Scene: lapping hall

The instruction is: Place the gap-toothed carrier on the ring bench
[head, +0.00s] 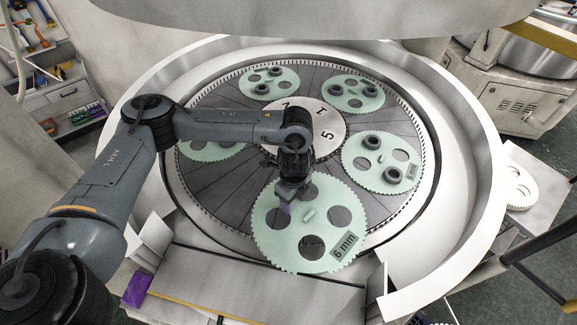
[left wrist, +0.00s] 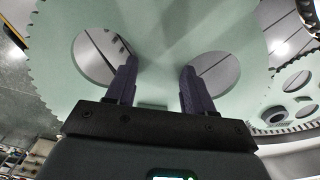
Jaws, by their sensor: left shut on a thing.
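A large pale green toothed carrier (head: 308,248) with round holes and a "6 mm" label is held by my left gripper (head: 287,199) over the front of the lapping plate. In the left wrist view, the carrier (left wrist: 155,30) fills the upper part, and the purple fingers of the left gripper (left wrist: 158,78) close on its web between two holes. I cannot clearly see a gap in its teeth. A broad white ring-shaped bench (head: 478,190) curves around the machine, open at the front. My right gripper is not in view.
Several other green carriers, such as one at the right (head: 390,147), lie on the dark plate (head: 235,190) around a numbered hub (head: 328,137). A white toothed disc (head: 519,189) lies on a side table. The bench's right stretch looks clear.

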